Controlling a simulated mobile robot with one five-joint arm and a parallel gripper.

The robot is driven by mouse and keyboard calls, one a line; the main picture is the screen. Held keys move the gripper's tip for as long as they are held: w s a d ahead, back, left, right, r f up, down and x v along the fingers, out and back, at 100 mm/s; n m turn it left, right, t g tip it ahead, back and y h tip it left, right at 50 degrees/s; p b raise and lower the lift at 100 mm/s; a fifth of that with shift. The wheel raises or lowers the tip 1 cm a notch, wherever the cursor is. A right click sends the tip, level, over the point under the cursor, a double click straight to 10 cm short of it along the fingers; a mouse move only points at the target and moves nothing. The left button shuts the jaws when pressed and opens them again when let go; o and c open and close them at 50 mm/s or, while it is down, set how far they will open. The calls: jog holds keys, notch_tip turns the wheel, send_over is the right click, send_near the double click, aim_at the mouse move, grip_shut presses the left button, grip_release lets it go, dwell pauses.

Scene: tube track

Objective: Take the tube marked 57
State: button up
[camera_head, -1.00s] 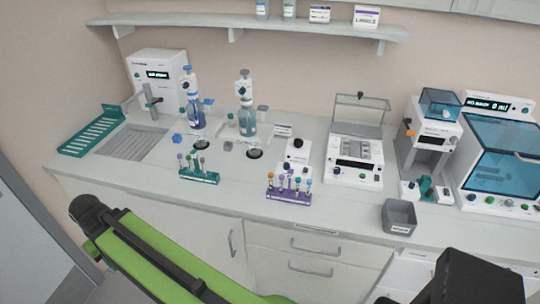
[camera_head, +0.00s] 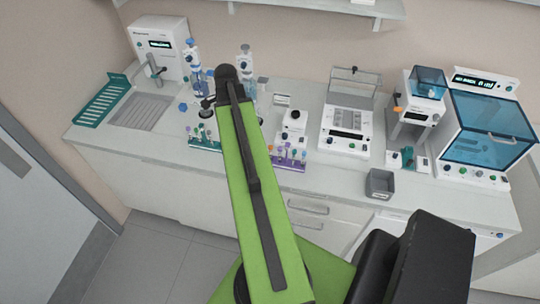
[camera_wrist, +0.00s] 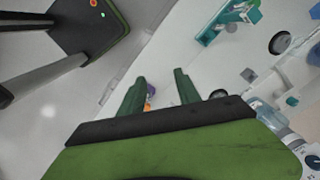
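The number 57 cannot be read on any tube. A purple rack (camera_head: 292,165) with several colour-capped tubes (camera_head: 290,152) stands on the bench, just right of my green arm link. A teal rack (camera_head: 204,146) with several tubes stands left of the link. My gripper (camera_wrist: 160,77) shows in the wrist view with its two green fingers apart and nothing held between them. A small purple and orange part, apparently of the purple rack, shows beside the left finger, mostly hidden. The teal rack (camera_wrist: 218,25) is also at the top of the wrist view.
A grey bin (camera_head: 380,184) stands near the bench's front edge. A white device (camera_head: 347,128), a blue-lidded machine (camera_head: 490,125) and bottle dispensers (camera_head: 195,72) stand behind. A sink (camera_head: 143,113) and teal drying rack (camera_head: 103,101) are at left.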

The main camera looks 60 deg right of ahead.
aim_at(271, 153)
jog(key=s+d+m, duration=0.7)
jog(key=s+d, duration=0.2)
jog(key=s, duration=0.2)
jog(key=f+b, duration=1.1)
jog(key=f, duration=0.1)
jog(key=f+b, duration=0.5)
jog(key=b, duration=0.1)
jog(key=shift+w+d+f+b, duration=0.1)
jog(key=shift+w+f+b, duration=0.2)
jog(key=shift+f+b, duration=0.1)
jog(key=shift+r, duration=0.2)
grip_shut()
